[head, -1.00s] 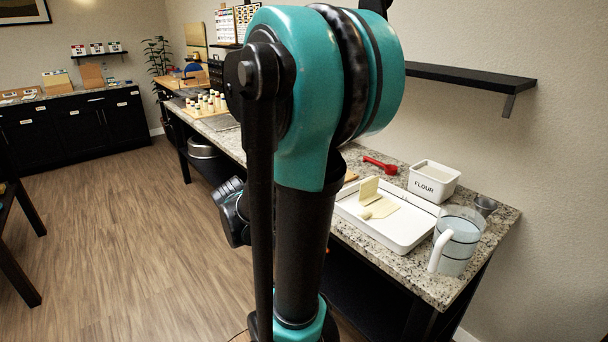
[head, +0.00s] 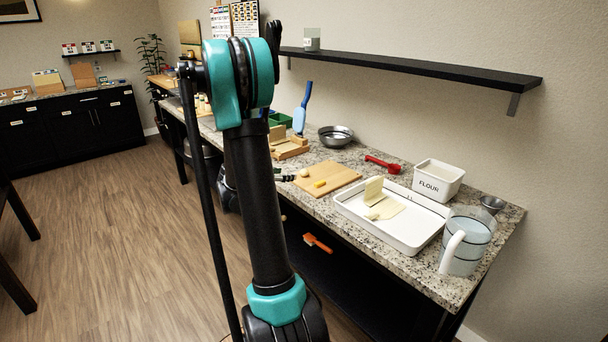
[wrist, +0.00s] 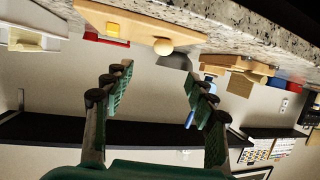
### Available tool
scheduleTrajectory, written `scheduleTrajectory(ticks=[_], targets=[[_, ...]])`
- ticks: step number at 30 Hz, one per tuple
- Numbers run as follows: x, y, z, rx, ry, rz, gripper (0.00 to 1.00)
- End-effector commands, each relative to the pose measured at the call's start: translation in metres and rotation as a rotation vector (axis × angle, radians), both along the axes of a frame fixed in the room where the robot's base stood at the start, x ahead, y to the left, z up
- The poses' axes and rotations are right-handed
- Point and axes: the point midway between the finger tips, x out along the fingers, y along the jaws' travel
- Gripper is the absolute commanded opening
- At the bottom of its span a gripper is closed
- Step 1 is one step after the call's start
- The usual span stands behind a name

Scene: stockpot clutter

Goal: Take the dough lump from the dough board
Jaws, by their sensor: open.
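The dough lump (head: 303,173) is a small pale ball at the left end of the wooden dough board (head: 341,174) on the granite counter. The wrist view is upside down; there the lump (wrist: 163,46) sits at the near edge of the board (wrist: 140,27), just beyond the fingertips. My gripper (wrist: 158,71) is open and empty, its two green-padded fingers spread on either side of the lump's line. In the head view its dark fingertips (head: 285,176) show at the counter edge, left of the lump, mostly hidden behind my arm.
A yellow piece (head: 320,183) lies on the board near the lump. A white tray (head: 416,241) with cream slabs, a flour bin (head: 437,184), a jug (head: 467,245) and a red scoop (head: 382,165) stand to the right. A metal bowl (head: 335,136) is behind. An orange-handled brush (head: 318,243) is below the edge.

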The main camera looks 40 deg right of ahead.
Motion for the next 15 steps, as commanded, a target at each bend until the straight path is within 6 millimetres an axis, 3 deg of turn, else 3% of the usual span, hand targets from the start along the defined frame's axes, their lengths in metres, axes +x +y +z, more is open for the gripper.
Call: scheduleTrajectory(ticks=[7,15], targets=[[0.012,-0.045,-0.017,0.000,0.000,-0.004,0.57],[0.018,-0.065,-0.025,0.001,0.001,0.000,0.57]])
